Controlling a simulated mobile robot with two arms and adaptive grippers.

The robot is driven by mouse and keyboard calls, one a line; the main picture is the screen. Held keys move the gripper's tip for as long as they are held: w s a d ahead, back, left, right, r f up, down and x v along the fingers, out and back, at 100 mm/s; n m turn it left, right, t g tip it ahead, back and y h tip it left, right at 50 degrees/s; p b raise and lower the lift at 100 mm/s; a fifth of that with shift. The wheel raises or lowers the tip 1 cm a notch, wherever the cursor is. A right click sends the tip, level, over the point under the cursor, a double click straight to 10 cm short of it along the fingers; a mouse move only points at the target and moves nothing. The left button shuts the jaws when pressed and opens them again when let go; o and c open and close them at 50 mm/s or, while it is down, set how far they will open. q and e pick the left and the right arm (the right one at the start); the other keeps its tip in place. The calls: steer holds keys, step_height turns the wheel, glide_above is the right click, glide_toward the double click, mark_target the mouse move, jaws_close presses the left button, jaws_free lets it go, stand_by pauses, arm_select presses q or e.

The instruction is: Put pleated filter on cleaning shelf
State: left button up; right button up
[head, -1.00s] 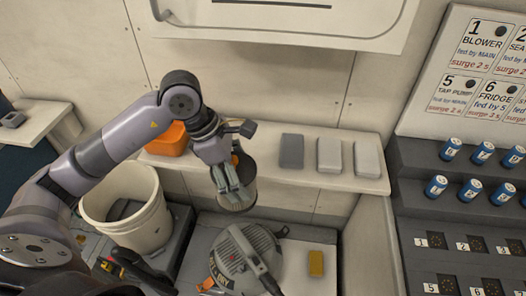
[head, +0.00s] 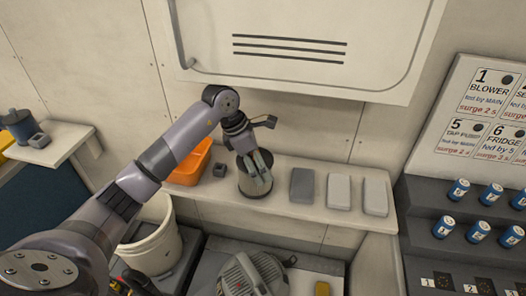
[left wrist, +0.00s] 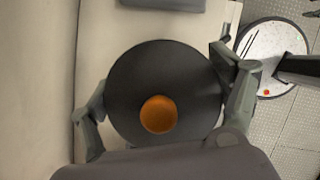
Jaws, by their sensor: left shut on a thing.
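The pleated filter (head: 246,184) is a short upright cylinder with pale sides and dark ends. In the left wrist view I look down on its dark round end (left wrist: 130,80), which has an orange centre. My left gripper (head: 261,181) is shut on it, with a finger on either side. The filter is over the cleaning shelf (head: 221,193), left of a dark grey block; I cannot tell whether its base touches the shelf. My right gripper is not in view.
On the shelf are an orange bin (head: 190,166), a small dark block (head: 218,170), a dark grey block (head: 302,185) and two pale blocks (head: 339,191). A white bucket (head: 150,245) and a grey machine (head: 245,275) stand below. A vented panel (head: 300,70) hangs above.

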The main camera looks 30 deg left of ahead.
arm_select(q)
steer(key=shift+w+a+p, duration=0.25)
steer(key=shift+w+p, duration=0.35)
steer(key=shift+w, duration=0.35)
steer(key=shift+w+a+p, duration=0.2)
steer(key=shift+w+p, duration=0.4)
steer(key=shift+w, duration=0.35)
steer(key=shift+f, duration=0.3)
steer(key=shift+s, duration=0.1)
steer(key=shift+f, duration=0.15)
steer(key=o, duration=1.1)
steer(key=shift+o, duration=0.4)
